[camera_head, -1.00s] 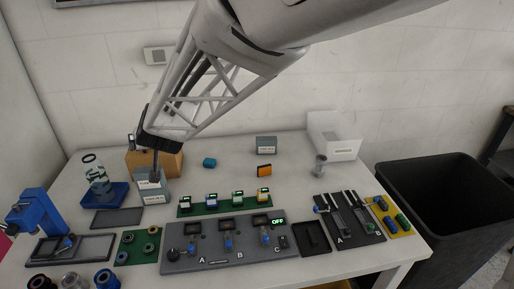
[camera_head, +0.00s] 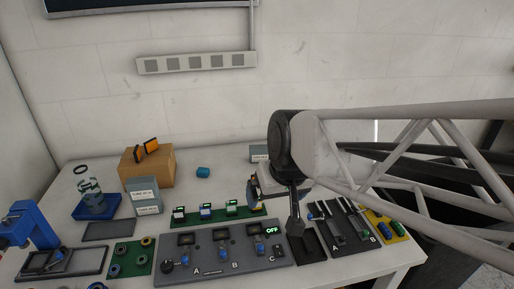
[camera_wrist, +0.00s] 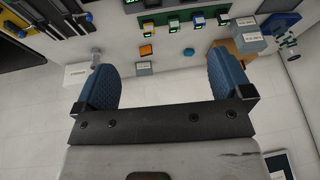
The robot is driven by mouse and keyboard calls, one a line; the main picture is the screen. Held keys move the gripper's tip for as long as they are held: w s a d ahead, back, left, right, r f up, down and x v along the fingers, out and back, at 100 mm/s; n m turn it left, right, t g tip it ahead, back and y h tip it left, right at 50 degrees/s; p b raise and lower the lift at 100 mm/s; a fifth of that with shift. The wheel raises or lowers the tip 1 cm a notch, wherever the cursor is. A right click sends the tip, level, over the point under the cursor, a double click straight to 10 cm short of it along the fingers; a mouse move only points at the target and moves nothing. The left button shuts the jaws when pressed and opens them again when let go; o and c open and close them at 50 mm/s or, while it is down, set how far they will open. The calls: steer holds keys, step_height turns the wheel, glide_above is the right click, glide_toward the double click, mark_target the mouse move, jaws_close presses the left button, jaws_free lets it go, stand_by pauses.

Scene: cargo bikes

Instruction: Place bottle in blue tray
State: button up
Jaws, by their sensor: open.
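A clear bottle (camera_head: 86,182) with a green-and-white pattern stands upright in the blue tray (camera_head: 76,212) at the left of the table. Bottle (camera_wrist: 287,46) and tray (camera_wrist: 281,24) also show at the upper right of the wrist view. My gripper (camera_head: 275,203) is over the right-middle of the table, well away from the bottle, partly hidden by my wrist. In the wrist view its blue fingers (camera_wrist: 161,78) are wide apart with nothing between them.
Grey labelled boxes (camera_head: 148,208) and a cardboard box (camera_head: 159,168) stand right of the tray. A blue cylinder (camera_head: 203,172) lies behind the switch panel (camera_head: 205,262). An orange block (camera_wrist: 146,51), a metal cup (camera_wrist: 97,55) and a white box (camera_wrist: 76,76) show in the wrist view.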

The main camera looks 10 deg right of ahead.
steer(key=s+d+f+m+g+h, duration=0.1)
steer(key=s+d, duration=0.4)
steer(key=s, duration=0.3)
steer(key=shift+s+d+g+h, duration=0.15)
steer(key=shift+d+g+h, duration=0.15)
steer(key=shift+f, duration=0.1)
stand_by(0.7)
